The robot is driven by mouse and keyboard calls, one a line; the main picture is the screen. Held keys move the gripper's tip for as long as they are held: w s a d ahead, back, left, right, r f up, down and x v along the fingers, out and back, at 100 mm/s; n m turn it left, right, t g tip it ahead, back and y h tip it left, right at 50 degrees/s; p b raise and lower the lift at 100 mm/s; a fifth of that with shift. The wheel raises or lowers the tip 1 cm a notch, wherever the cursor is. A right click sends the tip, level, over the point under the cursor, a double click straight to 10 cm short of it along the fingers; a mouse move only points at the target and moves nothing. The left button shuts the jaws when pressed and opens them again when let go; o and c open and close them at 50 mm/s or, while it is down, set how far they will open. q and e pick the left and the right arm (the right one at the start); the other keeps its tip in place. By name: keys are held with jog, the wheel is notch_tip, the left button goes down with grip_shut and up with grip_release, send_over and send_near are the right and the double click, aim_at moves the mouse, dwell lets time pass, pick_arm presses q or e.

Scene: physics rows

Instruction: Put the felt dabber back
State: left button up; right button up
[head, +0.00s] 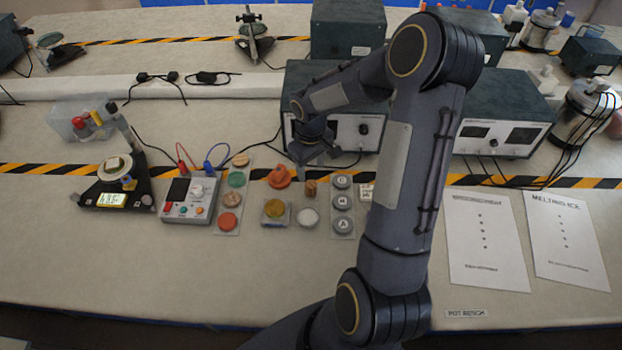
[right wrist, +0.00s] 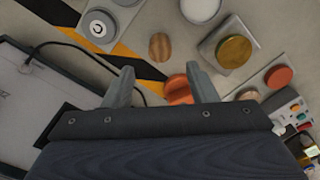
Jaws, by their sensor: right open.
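A small wooden-topped cylinder (head: 310,188), which looks like the felt dabber, stands on the bench behind a white disc (head: 308,216). It also shows in the right wrist view (right wrist: 160,46), just ahead of my fingertips. My right gripper (head: 311,163) is open and empty, above and behind the cylinder, with no contact visible. In the right wrist view the open fingers (right wrist: 160,76) spread on either side of the view's middle. An orange piece (head: 279,177) lies left of the cylinder; its wrist-view image (right wrist: 178,90) is partly hidden by a finger. My left gripper is out of view.
A strip with grey caps marked C, B and A (head: 342,226) lies right of the cylinder. A grey square holder (head: 276,222) carries a gold disc. A strip of coloured discs (head: 229,222) lies farther left. Dark instrument boxes (head: 502,130) stand behind. The bench front is clear.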

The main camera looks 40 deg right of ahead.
notch_tip(320, 180, up, 4)
jog(key=f, duration=0.1)
notch_tip(320, 180, up, 6)
jog(key=t, duration=0.1)
send_over(311, 184)
jog(key=s+a, duration=0.3)
jog(key=s+a+r+m+t+y, duration=0.1)
jog(key=s+a+r+t+y, duration=0.1)
jog(key=s+a, duration=0.4)
jog(key=s+a+r+m+t+y, duration=0.1)
jog(key=s+a+r, duration=0.4)
jog(key=s, duration=0.5)
jog(key=shift+s+a+m+t+y, duration=0.15)
jog(key=shift+a+m+t+y, duration=0.2)
jog(key=shift+a+t, duration=0.4)
jog(key=shift+r, duration=0.1)
